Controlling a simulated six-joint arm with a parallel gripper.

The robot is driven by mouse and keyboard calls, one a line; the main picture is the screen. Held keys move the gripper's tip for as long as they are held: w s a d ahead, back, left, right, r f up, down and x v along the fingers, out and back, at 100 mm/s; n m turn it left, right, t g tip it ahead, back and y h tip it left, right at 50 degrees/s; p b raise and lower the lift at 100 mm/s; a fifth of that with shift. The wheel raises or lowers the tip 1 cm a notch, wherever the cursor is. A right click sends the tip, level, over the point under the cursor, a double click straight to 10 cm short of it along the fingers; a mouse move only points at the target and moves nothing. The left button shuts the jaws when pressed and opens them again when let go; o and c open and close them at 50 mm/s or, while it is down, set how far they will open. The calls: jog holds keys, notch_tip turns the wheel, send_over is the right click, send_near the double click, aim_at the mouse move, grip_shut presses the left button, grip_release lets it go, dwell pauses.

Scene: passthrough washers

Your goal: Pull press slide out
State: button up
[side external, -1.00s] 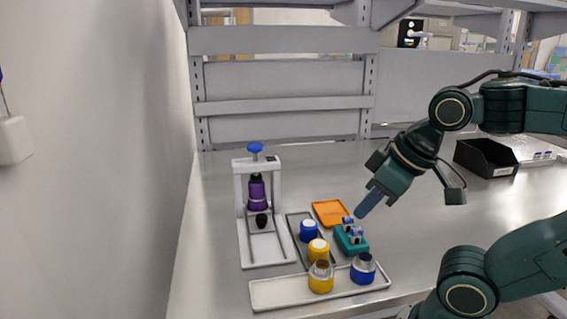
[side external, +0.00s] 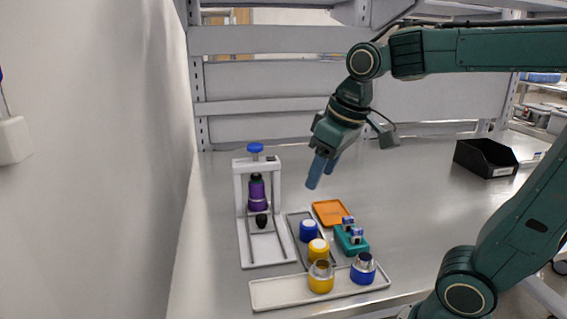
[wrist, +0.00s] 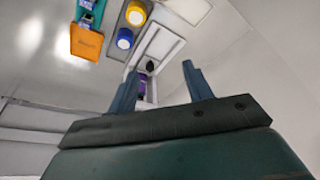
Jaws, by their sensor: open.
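The press (side external: 239,200) is a white frame with a blue knob (side external: 255,148) on top and a purple ram (side external: 257,190). Its slide, with a black knob (side external: 261,220), lies low at the front, over the white base. In the wrist view the black knob (wrist: 151,66) and purple ram (wrist: 143,84) show between my fingers, farther off. My gripper (side external: 321,172) is open and empty, in the air to the right of the press and above the table. It also shows in the wrist view (wrist: 157,85). How far the slide sits under the ram is hard to tell.
A grey tray (side external: 293,224) with blue-capped (side external: 308,231) and yellow-capped (side external: 318,250) pieces stands right of the press. Beside it are an orange tray (side external: 331,212) and a teal holder (side external: 351,240). A white front tray (side external: 275,293) holds two jars. A black bin (side external: 486,157) stands far right.

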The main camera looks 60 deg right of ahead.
jog(key=w+d+f+g, duration=0.1)
jog(key=w+d+g, duration=0.15)
jog(key=w, duration=0.85)
jog(key=g, duration=0.1)
send_over(261, 216)
notch_tip(261, 216, down, 6)
jog(key=shift+f, duration=0.1)
notch_tip(261, 216, down, 14)
jog(key=shift+r, duration=0.2)
